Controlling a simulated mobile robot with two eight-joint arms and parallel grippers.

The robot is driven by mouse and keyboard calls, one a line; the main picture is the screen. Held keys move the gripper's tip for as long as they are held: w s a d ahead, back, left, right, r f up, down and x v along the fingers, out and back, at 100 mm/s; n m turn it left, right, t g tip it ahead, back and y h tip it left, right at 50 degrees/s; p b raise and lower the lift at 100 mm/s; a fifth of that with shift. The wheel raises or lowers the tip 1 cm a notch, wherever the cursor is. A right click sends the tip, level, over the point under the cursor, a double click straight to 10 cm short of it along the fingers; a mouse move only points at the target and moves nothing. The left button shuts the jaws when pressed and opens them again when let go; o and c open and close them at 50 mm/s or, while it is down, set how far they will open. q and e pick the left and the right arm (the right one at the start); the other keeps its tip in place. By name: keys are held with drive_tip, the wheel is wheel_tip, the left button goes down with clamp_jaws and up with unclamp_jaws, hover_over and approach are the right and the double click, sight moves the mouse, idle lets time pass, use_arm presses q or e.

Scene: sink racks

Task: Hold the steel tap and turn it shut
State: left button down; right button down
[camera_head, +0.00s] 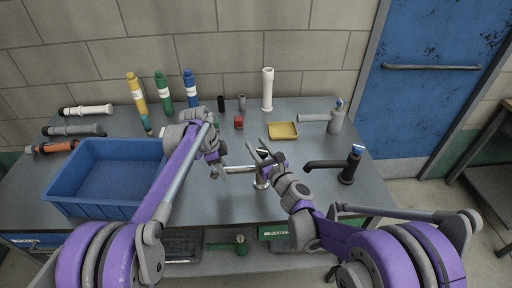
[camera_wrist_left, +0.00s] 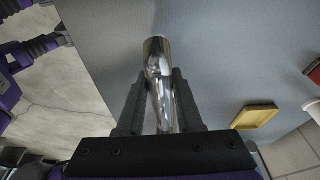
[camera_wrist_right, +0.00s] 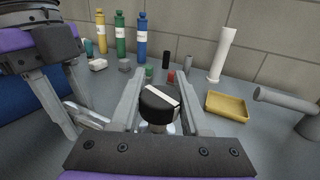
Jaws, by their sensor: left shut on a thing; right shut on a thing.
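The steel tap (camera_head: 262,182) stands upright on the grey bench, its chrome spout reaching left. My left gripper (camera_head: 216,174) is shut on the spout; in the left wrist view the shiny spout (camera_wrist_left: 157,75) lies between its fingers. My right gripper (camera_head: 260,152) is at the top of the tap. In the right wrist view its fingers are on either side of the tap's black knob (camera_wrist_right: 157,104), which has a white stripe, and are shut on it. In the head view my right gripper largely hides the knob.
A black tap (camera_head: 346,170) stands to the right. A blue bin (camera_head: 108,188) fills the left of the bench. Several bottles stand at the back left.

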drive_tip(key=shift+d+m+t+h, duration=0.15)
drive_tip(key=shift+m+t+h, duration=0.25)
drive_tip(key=shift+m+h, duration=0.5)
drive_tip(key=shift+f, duration=0.1)
drive_tip(key=shift+c, duration=1.9)
unclamp_jaws()
drive_tip(key=v, duration=1.2)
